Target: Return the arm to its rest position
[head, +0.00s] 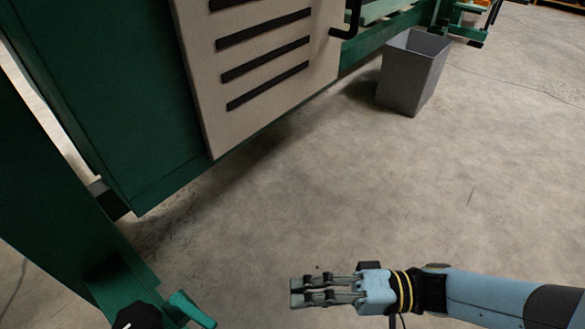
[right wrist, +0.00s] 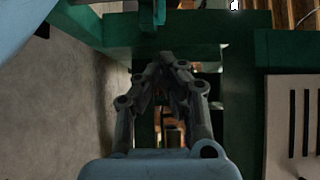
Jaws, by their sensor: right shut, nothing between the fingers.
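My right gripper (head: 293,292) is at the bottom middle of the head view, on the blue right arm (head: 490,297) that comes in from the right. It points left above the concrete floor and holds nothing. In the right wrist view its fingers (right wrist: 170,62) come together at the tips, in front of green machine framework. My left gripper does not show in either view.
A green machine (head: 130,130) with a beige slotted panel (head: 205,75) stands at the upper left. A green frame part with a handle (head: 190,308) is at the lower left. A grey bin (head: 411,75) stands at the upper right. The floor (head: 400,190) between is clear.

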